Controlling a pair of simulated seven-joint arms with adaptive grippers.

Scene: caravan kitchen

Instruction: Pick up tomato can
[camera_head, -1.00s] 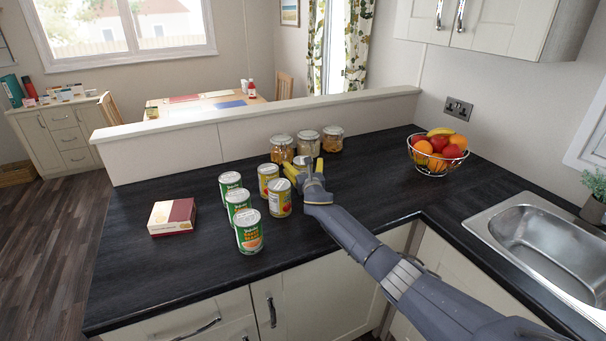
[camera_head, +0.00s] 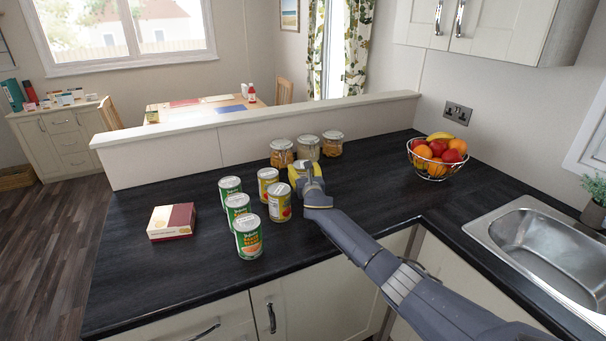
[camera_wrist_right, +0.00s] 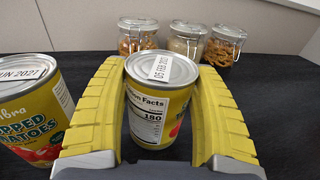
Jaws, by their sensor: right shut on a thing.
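A yellow tomato can (camera_wrist_right: 160,110) stands upright between the two yellow fingers of my right gripper (camera_wrist_right: 160,100) in the right wrist view. The gripper is shut on it. In the head view my right gripper (camera_head: 306,172) covers most of that can. Two more yellow cans, one at the back (camera_head: 267,182) and one nearer (camera_head: 280,203), stand just left of the gripper. The near one's label also shows in the right wrist view (camera_wrist_right: 35,115), where it reads chopped tomatoes. My left gripper is not in view.
Green-labelled cans (camera_head: 248,238) stand in a row at the left, with a small box (camera_head: 171,221) beyond them. Glass jars (camera_head: 307,147) stand behind the held can. A fruit bowl (camera_head: 437,158) and sink (camera_head: 545,245) are at the right. The counter between gripper and bowl is clear.

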